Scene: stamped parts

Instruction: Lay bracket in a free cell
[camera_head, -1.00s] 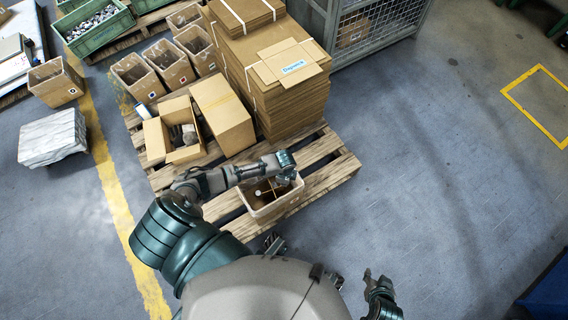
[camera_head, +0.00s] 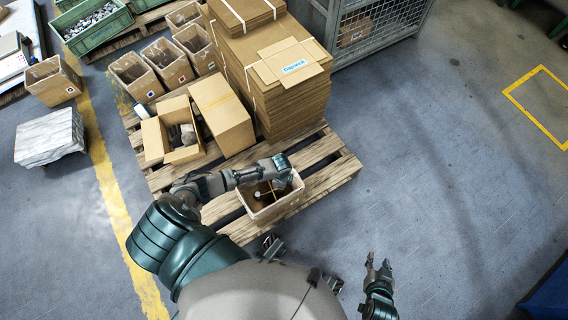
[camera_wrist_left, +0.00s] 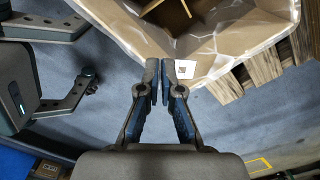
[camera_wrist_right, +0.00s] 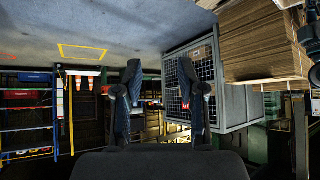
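An open bin (camera_head: 272,211) with thin yellowish dividers inside stands at the pallet's near edge. Its pale wall with a small white label fills the top of the left wrist view (camera_wrist_left: 222,48). A small white round thing (camera_head: 257,195) shows inside it. No bracket can be made out.
The pallet (camera_head: 335,172) also carries a tall stack of flat cardboard (camera_head: 290,105), a closed carton (camera_head: 222,115) and an open carton (camera_head: 155,140). Several small bins stand behind. A wire cage (camera_head: 375,28) is at the back. The floor on the right is clear.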

